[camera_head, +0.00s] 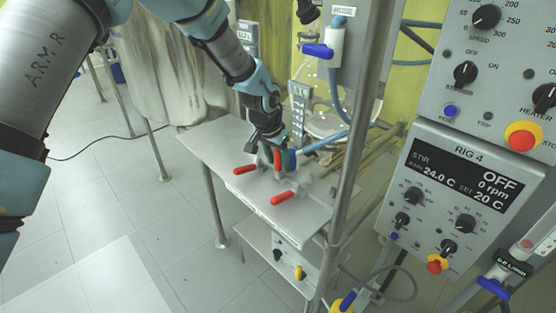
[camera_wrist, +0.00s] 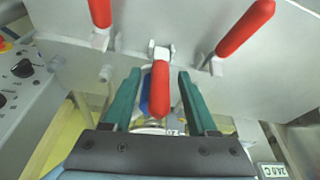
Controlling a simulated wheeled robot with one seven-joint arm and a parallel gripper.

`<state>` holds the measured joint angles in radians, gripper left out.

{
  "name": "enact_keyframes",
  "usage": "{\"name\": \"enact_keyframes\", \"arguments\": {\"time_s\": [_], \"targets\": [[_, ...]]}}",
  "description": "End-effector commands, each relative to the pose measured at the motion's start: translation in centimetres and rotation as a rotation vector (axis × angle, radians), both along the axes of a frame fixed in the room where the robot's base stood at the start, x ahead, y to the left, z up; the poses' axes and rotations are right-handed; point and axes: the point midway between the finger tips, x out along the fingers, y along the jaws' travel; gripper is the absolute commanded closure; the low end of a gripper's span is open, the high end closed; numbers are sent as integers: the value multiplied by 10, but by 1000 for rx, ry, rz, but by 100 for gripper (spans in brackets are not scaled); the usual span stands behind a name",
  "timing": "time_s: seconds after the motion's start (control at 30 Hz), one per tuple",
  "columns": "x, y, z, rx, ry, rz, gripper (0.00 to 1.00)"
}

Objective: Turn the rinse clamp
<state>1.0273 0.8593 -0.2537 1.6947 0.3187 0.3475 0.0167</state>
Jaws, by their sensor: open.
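Several red-handled clamps sit on a grey metal shelf. In the wrist view the middle clamp's red handle (camera_wrist: 161,92) lies between the two teal fingers of my gripper (camera_wrist: 159,80). The fingers are apart, with a visible gap on each side of the handle. Another red handle (camera_wrist: 100,12) is at the upper left and a third (camera_wrist: 244,28) at the upper right. In the head view my gripper (camera_head: 280,158) is low over the shelf, beyond the near red handles (camera_head: 245,170) and (camera_head: 283,198). I cannot read which clamp is labelled rinse.
The metal shelf (camera_head: 215,150) has a post (camera_head: 355,130) at its right. A glass vessel (camera_head: 325,105) and a blue-handled valve (camera_head: 318,50) stand behind my gripper. The Rig 4 control panel (camera_head: 450,200) is on the right. The floor at left is mostly open.

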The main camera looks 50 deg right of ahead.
Motion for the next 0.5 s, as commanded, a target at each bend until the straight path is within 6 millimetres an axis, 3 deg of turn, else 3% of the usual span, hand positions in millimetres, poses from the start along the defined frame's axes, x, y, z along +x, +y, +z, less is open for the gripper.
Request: {"name": "enact_keyframes", "arguments": {"time_s": [0.23,0.5], "targets": [[0,5,18,-3,-1,0,42],[-1,19,67,-5,-2,2,42]]}}
